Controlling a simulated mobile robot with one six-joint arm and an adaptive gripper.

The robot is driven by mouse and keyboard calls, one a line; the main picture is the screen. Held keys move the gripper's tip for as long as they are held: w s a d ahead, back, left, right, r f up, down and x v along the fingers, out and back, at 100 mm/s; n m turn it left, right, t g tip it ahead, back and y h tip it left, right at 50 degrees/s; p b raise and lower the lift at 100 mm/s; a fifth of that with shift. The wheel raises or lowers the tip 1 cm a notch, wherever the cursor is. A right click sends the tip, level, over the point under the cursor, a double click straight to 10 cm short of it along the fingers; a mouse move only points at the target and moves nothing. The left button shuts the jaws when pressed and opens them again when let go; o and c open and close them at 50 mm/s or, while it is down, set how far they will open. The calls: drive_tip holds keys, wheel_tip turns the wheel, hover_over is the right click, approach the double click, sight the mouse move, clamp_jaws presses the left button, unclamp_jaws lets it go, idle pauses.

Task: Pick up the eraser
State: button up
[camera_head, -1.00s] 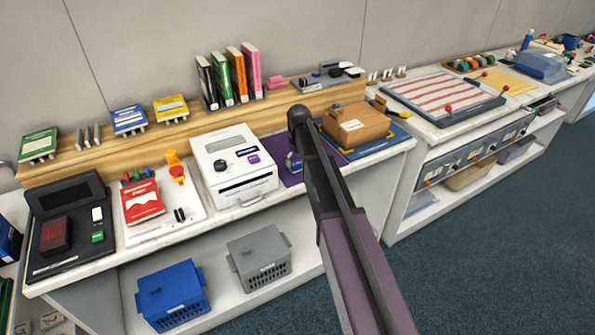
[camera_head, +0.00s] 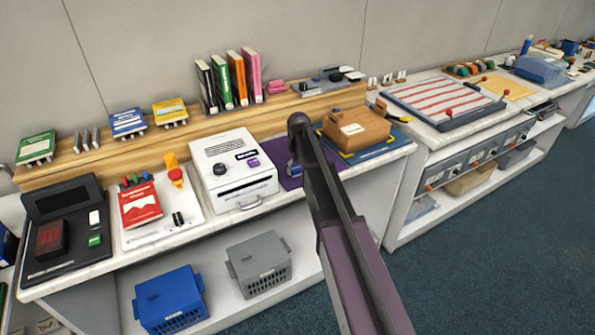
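No eraser can be made out with certainty. A small white block (camera_head: 94,218) lies on the black tray at the left, above a small green block (camera_head: 95,240). A small pink item (camera_head: 277,87) sits on the wooden shelf, right of the upright books. Either the white block or the pink item could be an eraser; they are too small to tell. My arm rises from the bottom edge to a dark joint in front of the counter. My gripper cannot be seen; the arm hides part of the purple mat (camera_head: 286,178).
A white machine (camera_head: 235,168) stands mid-counter, with a cardboard box (camera_head: 357,127) to its right. A red-labelled packet (camera_head: 141,206) lies on a white board at left. Blue (camera_head: 170,298) and grey (camera_head: 259,264) baskets sit below. The floor at right is clear.

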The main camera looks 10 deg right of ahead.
sight(299, 168)
drive_tip(key=c, duration=0.6)
drive_tip(key=shift+o, duration=0.2)
drive_tip(key=shift+r, duration=0.15)
wheel_tip(299, 168, up, 4)
drive_tip(key=p, duration=0.4)
drive_tip(key=shift+f, duration=0.2)
drive_tip(key=s+r+p, duration=0.1)
drive_tip(key=s, duration=1.5)
drive_tip(key=o, duration=0.6)
drive_tip(key=c, duration=0.5)
